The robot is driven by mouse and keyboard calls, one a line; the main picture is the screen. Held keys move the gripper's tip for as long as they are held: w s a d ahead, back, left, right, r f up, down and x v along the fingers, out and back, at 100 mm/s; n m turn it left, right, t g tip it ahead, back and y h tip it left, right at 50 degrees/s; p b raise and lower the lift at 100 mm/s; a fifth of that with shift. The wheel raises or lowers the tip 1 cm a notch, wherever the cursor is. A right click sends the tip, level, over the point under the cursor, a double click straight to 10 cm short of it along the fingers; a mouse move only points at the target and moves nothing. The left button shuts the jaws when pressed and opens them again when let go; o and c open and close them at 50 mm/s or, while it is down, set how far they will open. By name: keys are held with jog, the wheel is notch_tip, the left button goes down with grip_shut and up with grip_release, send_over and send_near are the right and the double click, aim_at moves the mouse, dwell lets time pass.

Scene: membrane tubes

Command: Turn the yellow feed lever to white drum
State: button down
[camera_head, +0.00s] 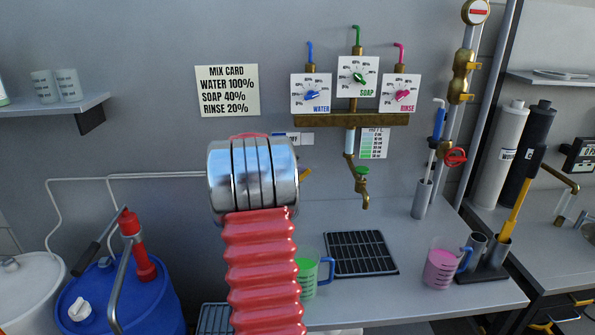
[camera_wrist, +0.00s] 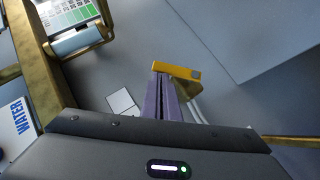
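The yellow feed lever (camera_wrist: 181,70) lies across just beyond the tips of my gripper in the wrist view. In the head view only a short yellow end of the lever (camera_head: 306,174) shows, right of my arm. My gripper's purple fingers (camera_wrist: 160,82) are together, with only a thin seam between them. Their tips overlap the lever's left part in the picture; I cannot tell whether they touch it. The gripper is hidden behind my arm in the head view. The white drum (camera_head: 28,290) stands at the lower left, beside the blue drum (camera_head: 130,300). White wall labels (camera_wrist: 123,104) are near the lever.
A brass rail (camera_head: 340,120) carries the water, soap and rinse dials, with a brass tap (camera_head: 361,185) below. A jug of green liquid (camera_head: 318,268) is partly behind my arm. A pink jug (camera_head: 441,265) stands right of the black drain grate (camera_head: 361,232). Pipes run along the wall.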

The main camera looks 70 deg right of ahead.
jog(key=w+d+r+v, duration=0.1)
jog(key=r+v, duration=0.1)
jog(key=v, duration=1)
jog(key=shift+w+a+r, duration=0.2)
jog(key=shift+w, duration=0.15)
dwell(0.5)
